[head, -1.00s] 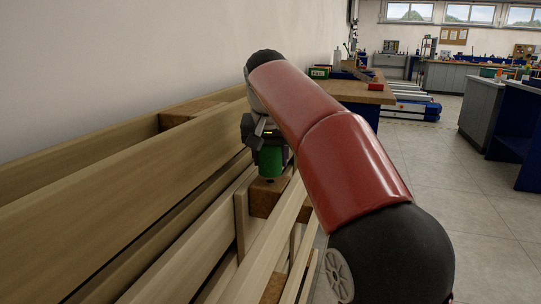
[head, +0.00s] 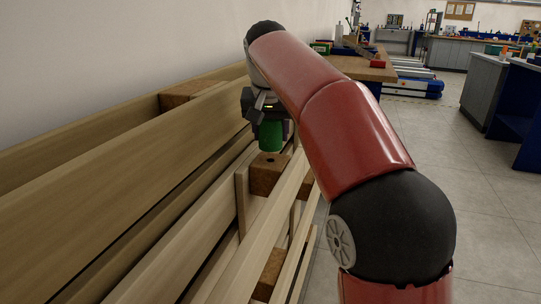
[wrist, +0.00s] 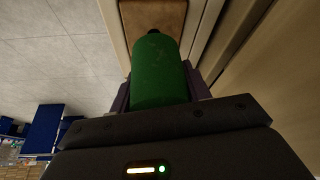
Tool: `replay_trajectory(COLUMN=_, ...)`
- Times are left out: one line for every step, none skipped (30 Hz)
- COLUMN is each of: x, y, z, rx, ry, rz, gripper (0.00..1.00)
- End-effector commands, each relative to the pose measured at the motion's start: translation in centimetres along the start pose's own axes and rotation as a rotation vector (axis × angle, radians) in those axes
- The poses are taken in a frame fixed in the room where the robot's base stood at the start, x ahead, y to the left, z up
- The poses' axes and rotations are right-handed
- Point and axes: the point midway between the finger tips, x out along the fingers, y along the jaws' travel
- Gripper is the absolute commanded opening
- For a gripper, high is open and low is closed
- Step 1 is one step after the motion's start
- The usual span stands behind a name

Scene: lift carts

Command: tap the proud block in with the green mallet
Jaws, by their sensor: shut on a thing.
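The green mallet (head: 271,136) hangs from my gripper (head: 267,112), which is shut on it. In the wrist view the mallet's green head (wrist: 160,70) fills the space between the jaws. In the head view a brown wooden block (head: 267,174) with a dark hole in its top stands between pale boards, above their edges. The mallet is just above or behind this block's top; I cannot tell whether they touch. In the wrist view the block (wrist: 153,14) shows beyond the mallet's end. My red arm hides the area right of the mallet.
Long pale boards (head: 130,190) run away along the wall at left. Other brown blocks sit between boards, one nearer (head: 270,270) and one at the back left (head: 186,94). A wooden-topped bench (head: 355,68) stands beyond. The tiled floor at right is open.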

Motion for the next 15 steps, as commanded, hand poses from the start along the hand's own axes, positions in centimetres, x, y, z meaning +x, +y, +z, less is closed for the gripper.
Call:
replay_trajectory(x=0.0, y=0.0, z=0.0, rx=0.000, ry=0.002, rz=-0.001, gripper=0.14)
replay_trajectory(x=0.2, y=0.0, z=0.1, rx=0.000, ry=0.002, rz=-0.001, gripper=0.14)
replay_trajectory(x=0.6, y=0.0, z=0.3, rx=0.000, ry=0.001, rz=0.000, gripper=0.14)
replay_trajectory(x=1.1, y=0.0, z=0.5, rx=0.000, ry=0.001, rz=0.000, gripper=0.14)
replay_trajectory(x=1.6, y=0.0, z=0.7, rx=0.000, ry=0.001, rz=0.000, gripper=0.14)
replay_trajectory(x=2.5, y=0.0, z=1.0, rx=0.000, ry=0.001, rz=0.000, gripper=0.14)
replay_trajectory(x=3.1, y=0.0, z=1.3, rx=0.000, ry=0.000, rz=0.000, gripper=0.14)
replay_trajectory(x=3.6, y=0.0, z=1.5, rx=0.000, ry=0.000, rz=0.000, gripper=0.14)
replay_trajectory(x=3.5, y=0.0, z=1.5, rx=0.000, ry=0.002, rz=-0.001, gripper=0.14)
replay_trajectory(x=3.1, y=0.0, z=1.3, rx=0.000, ry=0.003, rz=-0.001, gripper=0.14)
replay_trajectory(x=2.9, y=0.0, z=1.2, rx=0.000, ry=0.003, rz=-0.001, gripper=0.14)
replay_trajectory(x=2.8, y=0.0, z=1.1, rx=0.000, ry=0.003, rz=-0.001, gripper=0.14)
replay_trajectory(x=2.7, y=0.0, z=1.1, rx=0.000, ry=0.003, rz=-0.001, gripper=0.14)
replay_trajectory(x=2.5, y=0.0, z=1.0, rx=0.000, ry=0.003, rz=-0.001, gripper=0.14)
replay_trajectory(x=2.2, y=0.0, z=0.9, rx=0.000, ry=0.003, rz=-0.001, gripper=0.14)
